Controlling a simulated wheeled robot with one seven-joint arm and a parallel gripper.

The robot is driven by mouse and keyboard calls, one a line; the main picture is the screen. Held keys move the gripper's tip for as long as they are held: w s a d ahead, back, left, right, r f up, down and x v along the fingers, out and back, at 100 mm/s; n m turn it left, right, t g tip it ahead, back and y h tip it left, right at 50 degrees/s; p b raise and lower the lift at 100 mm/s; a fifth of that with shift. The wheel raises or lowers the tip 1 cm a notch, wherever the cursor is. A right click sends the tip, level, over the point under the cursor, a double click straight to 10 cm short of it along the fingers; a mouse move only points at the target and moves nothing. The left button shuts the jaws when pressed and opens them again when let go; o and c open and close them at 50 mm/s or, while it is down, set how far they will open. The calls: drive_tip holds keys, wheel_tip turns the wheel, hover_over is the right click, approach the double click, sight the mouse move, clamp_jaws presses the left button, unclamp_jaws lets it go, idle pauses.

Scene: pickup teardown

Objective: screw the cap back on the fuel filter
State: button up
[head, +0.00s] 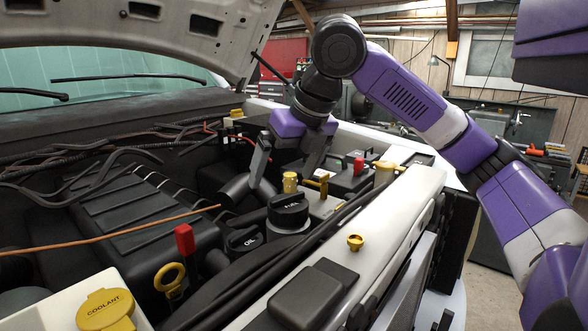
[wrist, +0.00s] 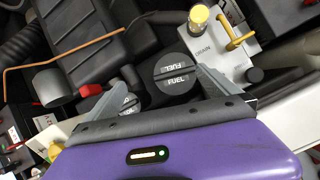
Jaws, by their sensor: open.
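The black fuel cap (head: 288,207), marked FUEL, sits on top of the pale round fuel filter body (head: 287,229), beside the battery-like box. I cannot tell whether the cap is threaded on. In the wrist view the cap (wrist: 175,73) lies just beyond and between my fingertips, apart from them. My gripper (head: 281,180) points down above and slightly behind the cap, its two grey fingers spread. In the wrist view my gripper (wrist: 164,72) is open and empty. The filter body is mostly hidden by the cap in the wrist view.
A black OIL cap (head: 243,239) sits left of the filter. A copper rod (head: 110,233) juts across from the left. Black hoses run along the front.

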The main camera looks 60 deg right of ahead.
sight(289, 197)
drive_tip(key=shift+s+d+f+n+g, duration=0.15)
drive_tip(key=shift+s+d+f+g, duration=0.1)
drive_tip(key=shift+s, duration=0.3)
drive_tip(key=shift+s+d+f+n+g, duration=0.15)
drive_tip(key=shift+s+d+g, duration=0.1)
drive_tip(key=shift+s, duration=0.25)
drive_tip(key=shift+x, duration=3.9)
drive_tip(key=shift+w+d+r, duration=0.1)
drive_tip(key=shift+w, duration=0.05)
